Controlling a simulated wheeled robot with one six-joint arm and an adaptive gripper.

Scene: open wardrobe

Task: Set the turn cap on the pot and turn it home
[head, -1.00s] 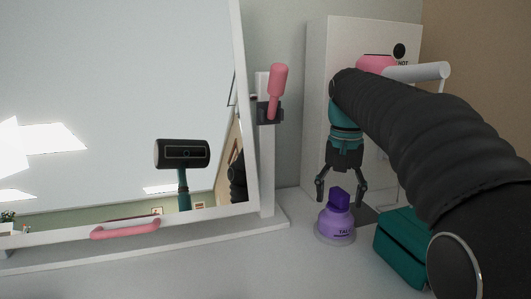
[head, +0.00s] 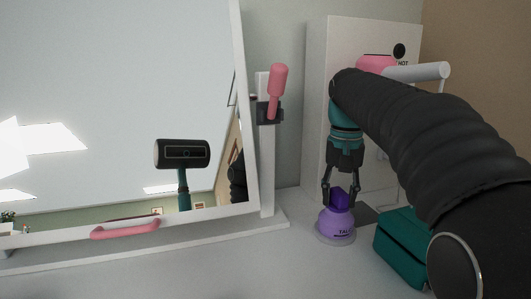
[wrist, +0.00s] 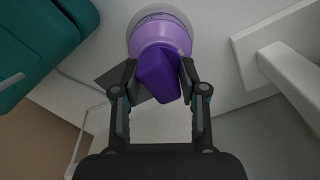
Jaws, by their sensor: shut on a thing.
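The pot (head: 336,224) is light purple with a clear base rim and dark lettering, and stands upright on the white surface. The dark purple turn cap (head: 340,198) sits on top of the pot, its raised grip standing up. In the wrist view the cap (wrist: 157,78) points toward me, with the pot (wrist: 160,36) behind it. My gripper (head: 341,203) comes down from above and is shut on the cap's grip, one finger on each side. In the wrist view my gripper (wrist: 158,75) touches the cap from both sides. The seam between cap and pot is too small to judge.
A teal case (head: 402,248) stands close to the right of the pot. A tilted mirror (head: 120,100) on a white stand fills the left. A white box (head: 318,110) with pink and white parts stands behind. The surface in front of the pot is clear.

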